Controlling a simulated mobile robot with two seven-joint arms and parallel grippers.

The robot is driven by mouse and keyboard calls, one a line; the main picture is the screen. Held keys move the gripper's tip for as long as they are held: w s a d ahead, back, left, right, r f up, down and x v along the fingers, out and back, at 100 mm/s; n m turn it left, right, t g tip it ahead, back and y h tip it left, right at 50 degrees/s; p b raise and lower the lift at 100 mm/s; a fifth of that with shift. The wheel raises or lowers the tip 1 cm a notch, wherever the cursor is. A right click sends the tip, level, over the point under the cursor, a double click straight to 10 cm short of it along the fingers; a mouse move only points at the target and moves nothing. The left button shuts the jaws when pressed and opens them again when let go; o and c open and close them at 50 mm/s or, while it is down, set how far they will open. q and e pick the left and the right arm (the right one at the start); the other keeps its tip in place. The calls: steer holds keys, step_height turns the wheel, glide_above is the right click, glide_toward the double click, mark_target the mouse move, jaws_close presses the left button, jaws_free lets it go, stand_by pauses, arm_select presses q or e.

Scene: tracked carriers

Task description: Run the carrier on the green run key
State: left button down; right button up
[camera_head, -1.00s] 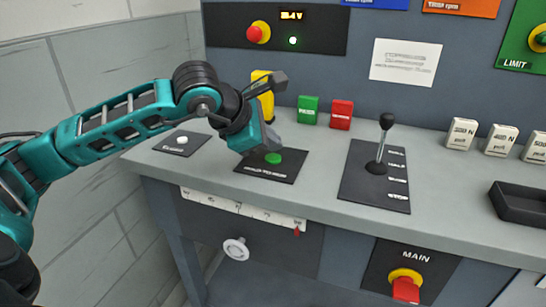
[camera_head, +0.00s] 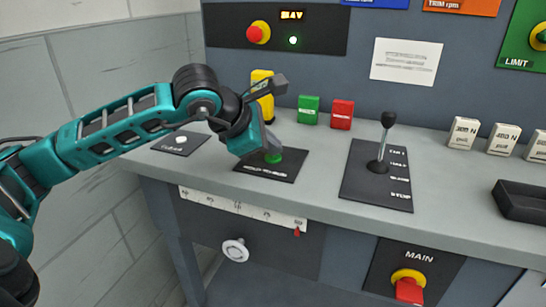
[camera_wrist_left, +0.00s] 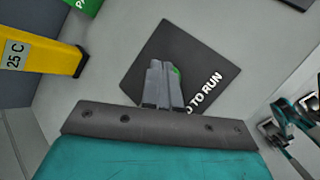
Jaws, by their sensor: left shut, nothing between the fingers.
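The green run key (camera_head: 273,157) is on a black plate (camera_head: 265,175) on the bench top, with lettering along the plate's edge. My left gripper (camera_head: 267,149) is shut and empty, with its fingers pointing down over the key. In the left wrist view the fingertips (camera_wrist_left: 163,68) cover most of the green key (camera_wrist_left: 176,71), and only a small part shows beside them. I cannot tell whether the fingertips touch the key. My right gripper is not in view.
A yellow block (camera_head: 262,95) stands just behind my left gripper. Green (camera_head: 308,109) and red (camera_head: 342,113) blocks stand along the back. A black lever (camera_head: 382,145) rises to the right.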

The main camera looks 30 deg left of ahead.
mark_target(270, 159)
arm_select(q)
steer(key=shift+f+b, duration=0.4)
steer(key=shift+f, duration=0.05)
stand_by(3.2)
steer(key=shift+r, duration=0.1)
stand_by(0.5)
steer(key=shift+r+p, duration=0.55)
steer(key=shift+r, duration=0.35)
steer(key=shift+r+p, duration=1.85)
steer(key=shift+r, duration=0.75)
steer(key=shift+f, duration=0.1)
